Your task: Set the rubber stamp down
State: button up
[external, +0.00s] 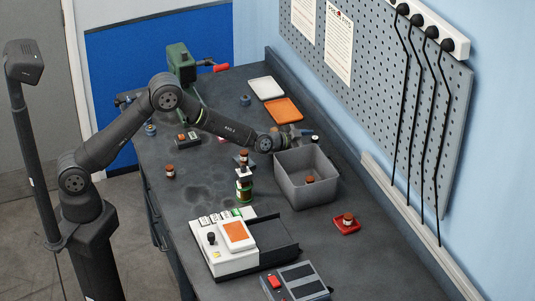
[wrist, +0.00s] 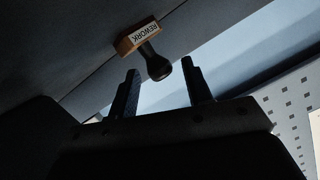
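A rubber stamp labelled REWORK (wrist: 138,37), with a wooden block and a dark knobbed handle, shows just past the fingertips in the wrist view. Its handle end lies across the gap between the fingers, with space on both sides. My gripper (wrist: 160,68) is open and does not visibly touch it. In the external view my gripper (external: 303,132) is at the back rim of the grey bin, and a small dark-handled thing (external: 315,139) at its tip appears to be this stamp. Whether its block rests on the bench is not clear.
The open grey bin (external: 290,180) holds a small brown thing. A stack on a green block (external: 244,190) stands to its left. A red pad (external: 347,227) is at the right, a white machine (external: 228,262) in front. White and orange trays (external: 284,110) lie behind.

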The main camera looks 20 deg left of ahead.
jog(key=shift+r, duration=0.25)
jog(key=shift+v, duration=3.7)
jog(key=shift+f, duration=0.1)
jog(key=x, duration=0.7)
jog(key=shift+w+d, duration=0.15)
jog(key=shift+w, duration=0.1)
notch_tip(320, 180, up, 4)
jog(key=shift+f, duration=0.2)
jog(key=shift+s+r, duration=0.1)
jog(key=shift+r, duration=0.35)
